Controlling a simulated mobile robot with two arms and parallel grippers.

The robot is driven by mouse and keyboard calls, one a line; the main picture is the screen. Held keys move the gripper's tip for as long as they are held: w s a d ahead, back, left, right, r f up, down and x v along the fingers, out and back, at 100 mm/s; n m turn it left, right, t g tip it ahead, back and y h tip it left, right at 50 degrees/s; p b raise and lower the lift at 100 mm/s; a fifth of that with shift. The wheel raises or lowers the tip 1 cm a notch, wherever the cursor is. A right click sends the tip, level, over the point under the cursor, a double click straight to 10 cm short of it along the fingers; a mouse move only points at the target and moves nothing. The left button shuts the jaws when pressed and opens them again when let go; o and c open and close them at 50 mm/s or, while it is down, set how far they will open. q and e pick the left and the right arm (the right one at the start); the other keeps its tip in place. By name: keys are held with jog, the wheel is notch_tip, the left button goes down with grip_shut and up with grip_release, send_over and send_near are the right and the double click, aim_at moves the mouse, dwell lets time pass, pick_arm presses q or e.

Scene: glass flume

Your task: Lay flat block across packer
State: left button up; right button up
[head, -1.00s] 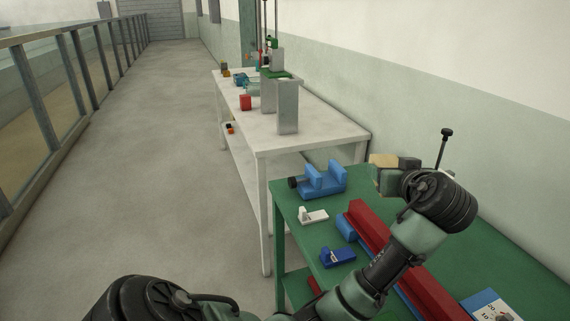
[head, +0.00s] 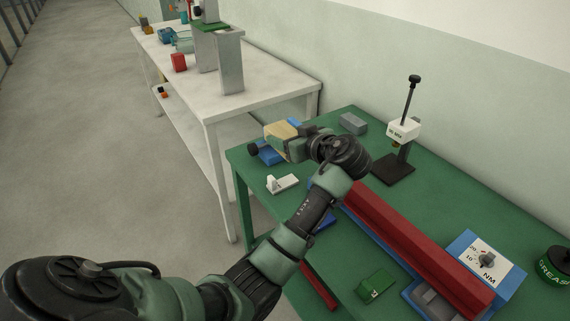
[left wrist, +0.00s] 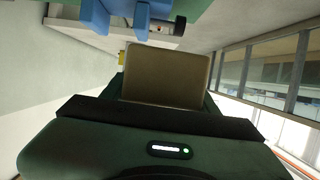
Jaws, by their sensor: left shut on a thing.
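A flat tan block (head: 281,133) is held in my left gripper (head: 290,143), above the far left part of the green bench (head: 335,265). In the left wrist view the block (left wrist: 166,75) fills the space between the dark fingers. A blue vise-like fixture with a black knob (head: 266,154) stands below and partly behind the gripper; it shows at the top of the left wrist view (left wrist: 128,12). A grey block (head: 353,123) lies on the bench right of the gripper, apart from it. I cannot tell which thing is the packer. My right gripper is out of view.
A black stand with a tall rod (head: 403,140) is behind my arm. A long red bar (head: 415,245) lies along the bench. A small white part (head: 283,183) sits near the left edge. A white table (head: 255,95) stands beyond.

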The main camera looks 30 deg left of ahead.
pick_arm(q)
notch_tip(320, 180, down, 9)
jog(key=shift+r+p, duration=0.1)
jog(key=shift+p, duration=0.25)
jog(key=shift+f, duration=0.45)
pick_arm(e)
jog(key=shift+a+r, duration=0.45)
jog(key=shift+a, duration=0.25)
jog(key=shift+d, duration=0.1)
